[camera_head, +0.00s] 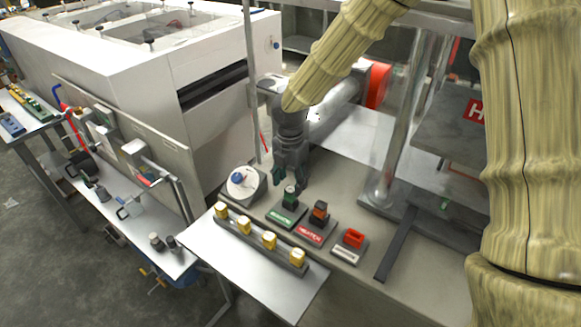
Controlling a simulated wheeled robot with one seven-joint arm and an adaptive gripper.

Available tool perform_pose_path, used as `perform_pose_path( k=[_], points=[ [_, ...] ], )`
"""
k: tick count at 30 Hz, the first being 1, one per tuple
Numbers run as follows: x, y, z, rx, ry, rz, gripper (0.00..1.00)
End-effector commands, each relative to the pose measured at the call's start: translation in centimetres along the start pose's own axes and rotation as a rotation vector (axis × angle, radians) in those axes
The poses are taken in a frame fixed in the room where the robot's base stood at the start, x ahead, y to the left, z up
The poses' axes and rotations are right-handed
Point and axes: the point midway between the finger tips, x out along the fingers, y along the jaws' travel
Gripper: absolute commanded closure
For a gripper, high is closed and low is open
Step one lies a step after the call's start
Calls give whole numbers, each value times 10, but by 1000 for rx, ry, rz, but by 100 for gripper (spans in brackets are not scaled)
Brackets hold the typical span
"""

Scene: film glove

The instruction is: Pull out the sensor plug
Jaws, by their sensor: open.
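Three connectors sit on dark base plates in a row on the grey bench. The left one is a dark green plug (290,193) on a plate with a green label. The middle one is a dark and orange plug (320,211) with a red label. The right one is a bright red-orange block (354,238) with a white label. The labels are too small to read surely, so I cannot tell which is the sensor plug. My gripper (289,181) points down with its jaws open, just above or around the green plug. Contact is unclear.
A white dial box (243,186) with a blue knob stands left of the gripper. A rail with several yellow blocks (269,240) runs in front of the connectors. A metal post (383,190) stands at the right, with a dark bar (396,245) on the bench.

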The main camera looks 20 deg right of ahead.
Motion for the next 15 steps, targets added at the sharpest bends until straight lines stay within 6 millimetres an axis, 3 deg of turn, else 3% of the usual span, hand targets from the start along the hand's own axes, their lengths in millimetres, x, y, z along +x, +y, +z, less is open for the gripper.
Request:
perform_pose_path(
  k=[7, 15],
  points=[
    [30, -1, 0, 0, 0, -1, 46],
    [44, -1, 1, 3, -1, 1, 46]
  ],
)
